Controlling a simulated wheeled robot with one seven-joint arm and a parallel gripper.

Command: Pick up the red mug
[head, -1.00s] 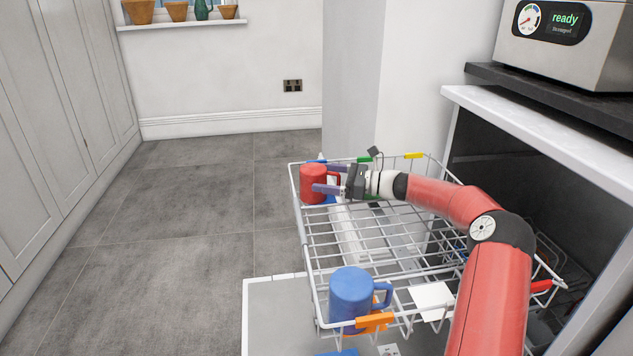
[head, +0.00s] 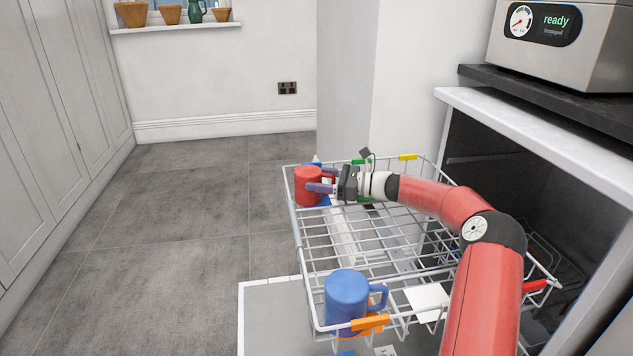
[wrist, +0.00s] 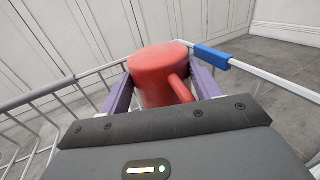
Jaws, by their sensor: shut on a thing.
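The red mug (head: 308,184) is at the far left corner of the wire rack (head: 297,235), its handle toward my gripper. It appears upside down, with a closed flat top, in the wrist view (wrist: 158,75). My gripper (head: 318,183) reaches in from the right and its purple fingers are shut on the mug, one on each side. In the wrist view the fingers (wrist: 162,92) flank the mug's body, and the handle points back toward the palm. I cannot tell whether the mug's lower edge touches the rack.
A blue mug (head: 347,299) stands at the rack's near left corner, beside an orange clip (head: 370,323). A blue clip (wrist: 211,57) is on the rack rim close to the red mug. The dark cabinet opening and white counter edge (head: 540,135) lie right. Floor at left is clear.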

